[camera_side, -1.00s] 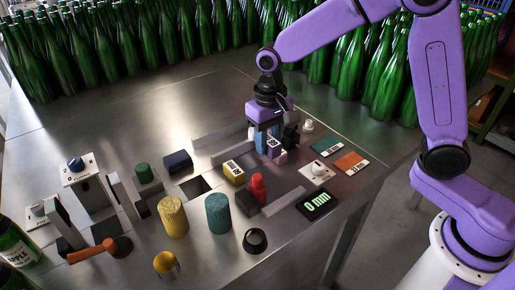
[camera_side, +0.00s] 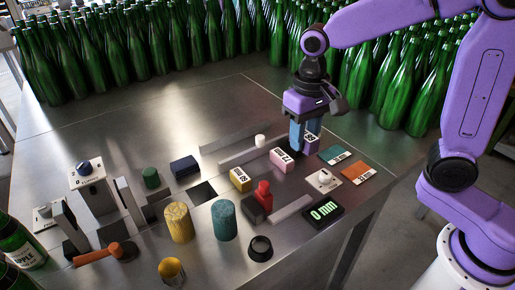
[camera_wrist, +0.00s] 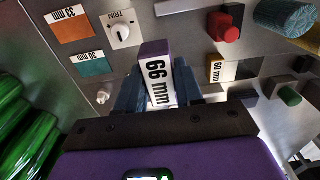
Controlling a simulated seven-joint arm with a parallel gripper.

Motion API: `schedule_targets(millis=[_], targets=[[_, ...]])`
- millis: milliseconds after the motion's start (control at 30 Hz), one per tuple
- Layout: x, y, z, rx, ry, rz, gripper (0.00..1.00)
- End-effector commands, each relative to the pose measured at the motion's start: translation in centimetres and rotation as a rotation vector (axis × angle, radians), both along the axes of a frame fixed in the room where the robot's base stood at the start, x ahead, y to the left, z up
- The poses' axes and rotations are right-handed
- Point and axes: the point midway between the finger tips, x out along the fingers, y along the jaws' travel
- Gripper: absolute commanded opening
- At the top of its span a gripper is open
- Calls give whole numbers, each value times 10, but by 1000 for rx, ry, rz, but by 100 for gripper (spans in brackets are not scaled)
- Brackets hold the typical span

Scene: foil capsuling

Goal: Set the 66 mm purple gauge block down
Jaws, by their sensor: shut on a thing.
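My gripper (camera_side: 306,142) points down over the right part of the steel table. Its blue fingers are shut on the purple gauge block (camera_side: 312,141), which has a white label. In the wrist view the block (camera_wrist: 156,55) sits between the fingertips (camera_wrist: 158,92), its label reading 66 mm and its purple end sticking out past them. I cannot tell whether its underside touches the table.
A yellow block (camera_side: 240,180) and a red-knobbed part (camera_side: 264,195) stand to the left. A trim dial (camera_side: 323,180), teal plate (camera_side: 334,155), orange plate (camera_side: 357,174) and 0 mm display (camera_side: 323,212) lie in front and to the right. Green bottles (camera_side: 390,85) stand behind.

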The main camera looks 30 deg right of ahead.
Motion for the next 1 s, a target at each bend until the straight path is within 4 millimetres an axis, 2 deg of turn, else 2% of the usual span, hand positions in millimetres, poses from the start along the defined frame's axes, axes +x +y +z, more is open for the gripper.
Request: schedule_targets(millis=[33, 200, 467, 1000], targets=[[14, 2, 0, -1, 2, -2, 0], [50, 5, 0, -1, 1, -2, 0], [78, 7, -4, 0, 1, 2, 0], [160, 34, -44, -1, 2, 1, 0]])
